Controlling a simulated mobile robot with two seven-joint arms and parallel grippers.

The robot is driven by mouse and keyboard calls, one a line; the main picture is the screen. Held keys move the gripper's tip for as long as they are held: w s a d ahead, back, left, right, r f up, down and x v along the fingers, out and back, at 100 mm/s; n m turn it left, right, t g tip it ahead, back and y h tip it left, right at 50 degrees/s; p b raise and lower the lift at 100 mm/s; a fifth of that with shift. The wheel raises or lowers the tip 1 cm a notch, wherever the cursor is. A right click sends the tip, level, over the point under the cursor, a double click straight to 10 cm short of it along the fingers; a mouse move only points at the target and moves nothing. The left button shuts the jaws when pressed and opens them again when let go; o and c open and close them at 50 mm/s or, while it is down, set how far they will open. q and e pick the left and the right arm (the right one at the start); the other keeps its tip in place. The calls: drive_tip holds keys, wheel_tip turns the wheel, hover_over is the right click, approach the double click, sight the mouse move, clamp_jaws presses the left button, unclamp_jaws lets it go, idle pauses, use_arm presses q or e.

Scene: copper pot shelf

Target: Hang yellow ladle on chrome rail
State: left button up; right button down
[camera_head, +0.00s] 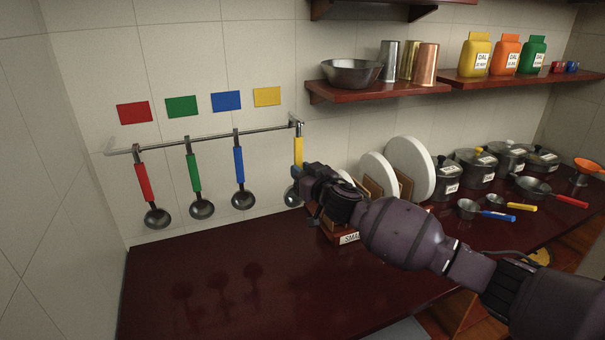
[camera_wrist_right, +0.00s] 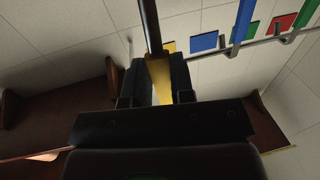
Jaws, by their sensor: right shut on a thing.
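The chrome rail (camera_head: 215,137) runs along the tiled wall. The yellow ladle (camera_head: 298,150) is upright at the rail's right end, below the yellow card. Its top is close to the rail's end bracket; I cannot tell whether its hook is over the rail. My right gripper (camera_head: 303,183) is at the ladle's lower part and hides some of it; the bowl shows only partly. In the right wrist view the jaws (camera_wrist_right: 157,80) are shut on the yellow handle (camera_wrist_right: 159,76), with the dark stem rising between them. My left gripper is out of view.
Red (camera_head: 142,181), green (camera_head: 194,173) and blue (camera_head: 239,165) ladles hang on the rail to the left. White plates (camera_head: 408,165) stand in a rack right of my gripper. A wooden shelf (camera_head: 380,91) is above right. The left counter (camera_head: 200,285) is clear.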

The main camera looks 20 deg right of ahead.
drive_tip(key=shift+b+x, duration=0.3)
drive_tip(key=shift+x, duration=0.85)
drive_tip(key=shift+w+d, duration=0.15)
drive_tip(key=shift+w, duration=0.75)
drive_tip(key=shift+w+b, duration=0.5)
drive_tip(key=shift+w, duration=0.25)
drive_tip(key=w+f+b, duration=0.2)
drive_tip(key=f, duration=0.1)
